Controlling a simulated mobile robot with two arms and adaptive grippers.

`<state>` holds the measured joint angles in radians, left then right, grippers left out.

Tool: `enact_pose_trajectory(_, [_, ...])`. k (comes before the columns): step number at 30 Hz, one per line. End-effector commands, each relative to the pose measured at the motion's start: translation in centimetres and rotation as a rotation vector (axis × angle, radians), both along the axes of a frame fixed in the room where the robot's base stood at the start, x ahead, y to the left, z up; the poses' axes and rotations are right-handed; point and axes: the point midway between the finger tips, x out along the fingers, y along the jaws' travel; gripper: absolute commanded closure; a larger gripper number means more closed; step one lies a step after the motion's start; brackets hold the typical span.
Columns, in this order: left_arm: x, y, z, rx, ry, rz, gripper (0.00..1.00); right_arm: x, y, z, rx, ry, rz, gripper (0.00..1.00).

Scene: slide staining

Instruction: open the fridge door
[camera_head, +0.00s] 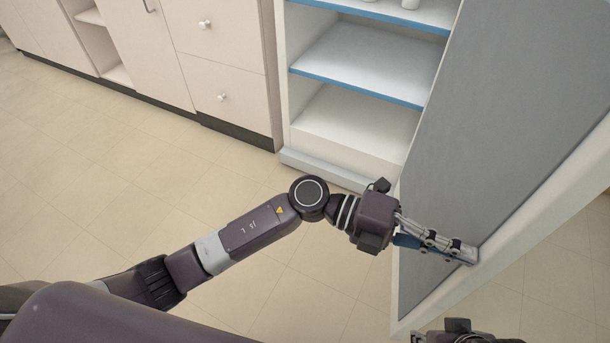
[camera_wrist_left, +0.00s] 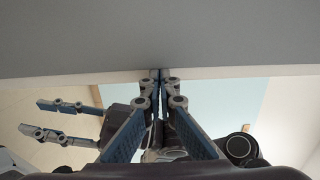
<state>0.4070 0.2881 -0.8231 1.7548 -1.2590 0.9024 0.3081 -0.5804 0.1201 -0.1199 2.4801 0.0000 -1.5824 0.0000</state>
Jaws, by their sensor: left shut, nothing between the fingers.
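The fridge (camera_head: 350,130) stands at the top centre, its white inside and blue-edged shelves in plain view. Its door (camera_head: 510,130) stands swung out on the right, a grey panel with a white border. My left gripper (camera_head: 470,255) is shut and empty, with its fingertips at the door's white border, low on the side facing the fridge inside. In the left wrist view the closed fingertips (camera_wrist_left: 160,74) meet at the edge of the grey door (camera_wrist_left: 160,35); contact is hard to tell. My right gripper (camera_wrist_left: 30,115) shows there with its fingers apart; only its top shows in the head view.
Beige cabinets with drawers (camera_head: 225,55) stand left of the fridge. A few white items (camera_head: 410,4) sit on the upper shelf. The tiled floor (camera_head: 130,190) in front of the cabinets is clear. The door panel takes up the right side.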

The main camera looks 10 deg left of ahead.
Motion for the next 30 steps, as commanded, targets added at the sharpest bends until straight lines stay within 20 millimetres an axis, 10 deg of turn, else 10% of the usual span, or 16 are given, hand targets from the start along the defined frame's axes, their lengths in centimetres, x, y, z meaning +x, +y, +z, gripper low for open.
enact_pose_trajectory(30, [0.3,-1.6,0.0,0.005,-0.003,0.000,1.00,0.0,0.0,0.5,-0.001,-0.002,0.001,0.70])
